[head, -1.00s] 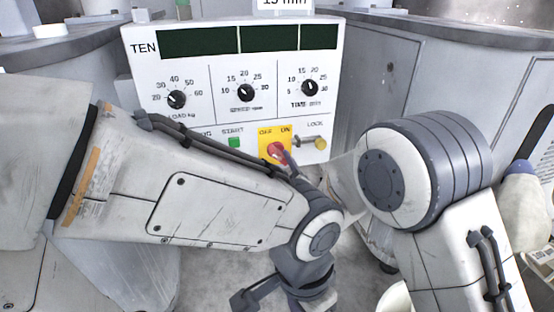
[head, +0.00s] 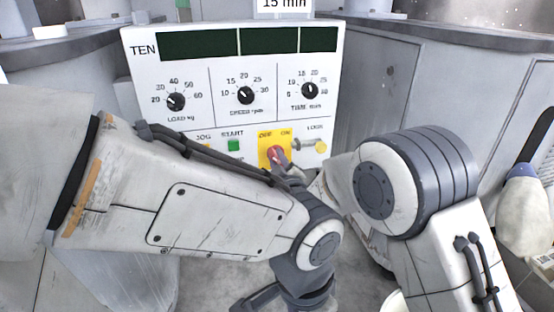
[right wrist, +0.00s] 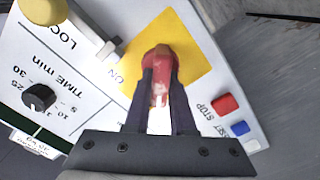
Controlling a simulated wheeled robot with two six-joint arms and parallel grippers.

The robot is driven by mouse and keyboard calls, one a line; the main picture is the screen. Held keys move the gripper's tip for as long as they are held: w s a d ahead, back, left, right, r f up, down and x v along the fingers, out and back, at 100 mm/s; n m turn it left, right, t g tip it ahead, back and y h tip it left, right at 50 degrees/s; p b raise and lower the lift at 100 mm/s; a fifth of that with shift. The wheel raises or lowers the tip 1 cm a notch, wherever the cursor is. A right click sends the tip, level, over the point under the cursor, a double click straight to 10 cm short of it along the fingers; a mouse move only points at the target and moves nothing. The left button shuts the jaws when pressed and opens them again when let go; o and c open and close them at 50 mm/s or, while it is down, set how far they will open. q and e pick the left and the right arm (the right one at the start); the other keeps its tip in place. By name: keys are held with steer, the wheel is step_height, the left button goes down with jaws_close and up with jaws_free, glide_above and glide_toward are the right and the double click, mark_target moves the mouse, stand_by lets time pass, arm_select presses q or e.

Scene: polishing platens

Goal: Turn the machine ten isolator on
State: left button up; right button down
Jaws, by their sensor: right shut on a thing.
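The machine ten panel (head: 135,80) is white, with "TEN" at its top left. Its isolator is a red knob (head: 273,152) on a yellow plate (head: 264,160) marked OFF on the left and ON on the right. My right gripper (head: 286,165) reaches the knob from the lower right. In the right wrist view, my right gripper (right wrist: 161,85) is shut on the red knob (right wrist: 158,60), with a dark finger on each side. Fingers hide part of the knob, so I cannot tell its exact angle. My left gripper (head: 262,300) hangs low, away from the panel; its jaws are unclear.
Right of the isolator is the LOCK, a silver bar with a yellow knob (head: 320,146); its bar (right wrist: 100,38) ends close beside the yellow plate. A green START button (head: 233,145) is left. Red STOP (right wrist: 224,104) and blue RESET (right wrist: 240,128) buttons sit near the plate. Three dials are above.

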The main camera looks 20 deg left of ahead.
steer(key=shift+m, duration=0.3)
steer(key=m, duration=0.3)
steer(key=shift+d+m, duration=0.1)
steer(key=shift+m, duration=0.2)
steer(key=m, duration=0.2)
steer(key=m+b, duration=0.1)
steer(key=m, duration=0.1)
steer(key=shift+w+d+m, duration=0.15)
steer(key=shift+m, duration=0.15)
steer(key=m, duration=0.4)
steer(key=shift+d+m+b, duration=0.1)
steer(key=shift+m+b, duration=0.2)
steer(key=shift+b, duration=0.1)
steer(key=shift+w+d+m+b, duration=0.15)
steer(key=shift+m+b, duration=0.35)
steer(key=shift+m, duration=1.7)
steer(key=c, duration=0.8)
jaws_free()
steer(key=shift+o, duration=0.2)
